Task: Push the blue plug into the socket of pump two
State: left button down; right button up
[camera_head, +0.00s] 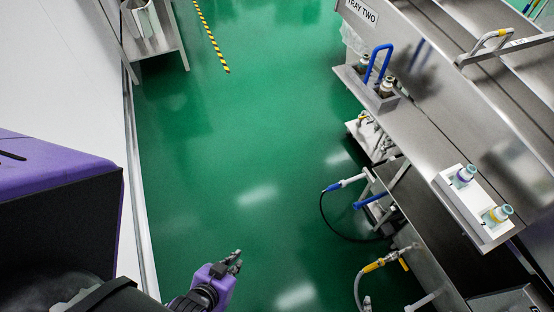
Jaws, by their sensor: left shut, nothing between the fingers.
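My left gripper (234,262) is shut and empty, low over the green floor left of the steel bench. A white and blue connector (346,184) with a black hose looping from its blue end sits at the bench's lower left side. It may be the blue plug, but I cannot tell for sure. My left gripper is well apart from it, below and to its left in the picture. A blue bar-like part (371,201) lies just below the connector. I cannot make out pump two or its socket. My right gripper is not in view.
The steel bench (425,130) fills the right side, with a white holder (449,183) of two bottles and a blue-handled carrier (366,87). A yellow fitting (375,265) with a pale hose is low right. Green floor (235,140) is clear. A white wall (60,60) stands left.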

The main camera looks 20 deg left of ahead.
aim_at(334, 186)
jog(key=j+z, duration=0.1)
jog(key=z, duration=0.95)
jog(key=j+z, duration=1.15)
jog(key=j, duration=0.2)
jog(key=k+j+z, duration=0.2)
jog(key=j, duration=0.15)
jog(key=j+z, duration=0.15)
jog(key=j, duration=0.2)
jog(key=k+j, duration=0.2)
jog(key=j, duration=0.2)
jog(key=k+j, duration=0.15)
jog(key=j, duration=0.3)
jog(key=k+j+z, duration=0.1)
jog(key=j, duration=0.3)
jog(key=k+j, duration=0.25)
jog(key=j, duration=0.15)
jog(key=k+j, duration=0.2)
jog(key=j, duration=0.2)
